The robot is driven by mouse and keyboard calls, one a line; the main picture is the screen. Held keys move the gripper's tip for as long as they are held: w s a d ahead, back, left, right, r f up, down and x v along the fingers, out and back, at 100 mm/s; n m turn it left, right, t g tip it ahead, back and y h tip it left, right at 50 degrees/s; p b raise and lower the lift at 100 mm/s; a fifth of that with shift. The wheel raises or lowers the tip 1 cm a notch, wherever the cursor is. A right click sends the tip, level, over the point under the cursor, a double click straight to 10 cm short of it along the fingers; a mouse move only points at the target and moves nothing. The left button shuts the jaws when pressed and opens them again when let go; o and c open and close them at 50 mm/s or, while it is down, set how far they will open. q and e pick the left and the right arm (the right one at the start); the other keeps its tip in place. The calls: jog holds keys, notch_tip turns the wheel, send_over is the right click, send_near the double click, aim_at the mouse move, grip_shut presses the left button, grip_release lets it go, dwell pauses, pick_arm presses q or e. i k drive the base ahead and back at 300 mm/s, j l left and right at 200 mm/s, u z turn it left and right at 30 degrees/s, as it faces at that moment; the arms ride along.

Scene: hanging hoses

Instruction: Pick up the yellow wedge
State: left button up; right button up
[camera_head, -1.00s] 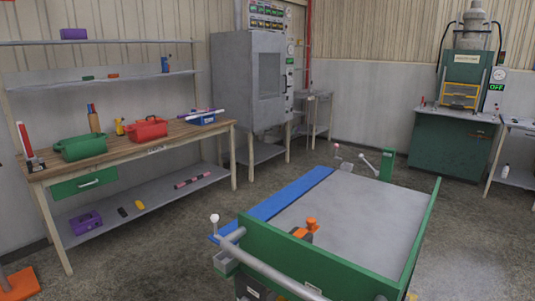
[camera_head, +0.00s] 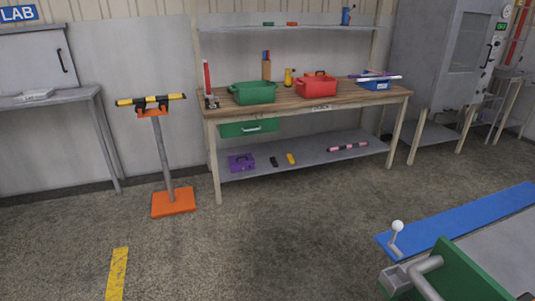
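Two small yellow things could be the wedge; I cannot tell which, if either, it is. One yellow piece (camera_head: 291,159) lies on the lower shelf of the workbench, beside a small black thing (camera_head: 274,161). The other yellow object (camera_head: 289,77) stands on the wooden bench top between the green bin (camera_head: 253,93) and the red box (camera_head: 316,85). Neither of my grippers shows in the view.
The workbench (camera_head: 330,101) stands against the wall. A purple box (camera_head: 241,162) and a pink-black bar (camera_head: 347,147) share its lower shelf. An orange-based stand (camera_head: 174,202) is at left. A green cart (camera_head: 462,273) is at lower right. The floor before the bench is clear.

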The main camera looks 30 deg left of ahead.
aim_at(290, 157)
jog(key=i+j+u, duration=0.1)
jog(key=i+j, duration=0.35)
jog(key=i+j+u, duration=0.15)
jog(key=i+j, duration=0.25)
jog(key=i+j+u, duration=0.1)
jog(key=i+j, duration=0.25)
jog(key=i, duration=0.15)
jog(key=i+j+u, duration=0.1)
jog(key=i+j, duration=0.2)
jog(key=i, duration=0.2)
jog(key=i+j+u, duration=0.1)
jog(key=i+j, duration=0.2)
jog(key=i, duration=0.2)
jog(key=i+l+u, duration=0.15)
jog(key=u, duration=0.65)
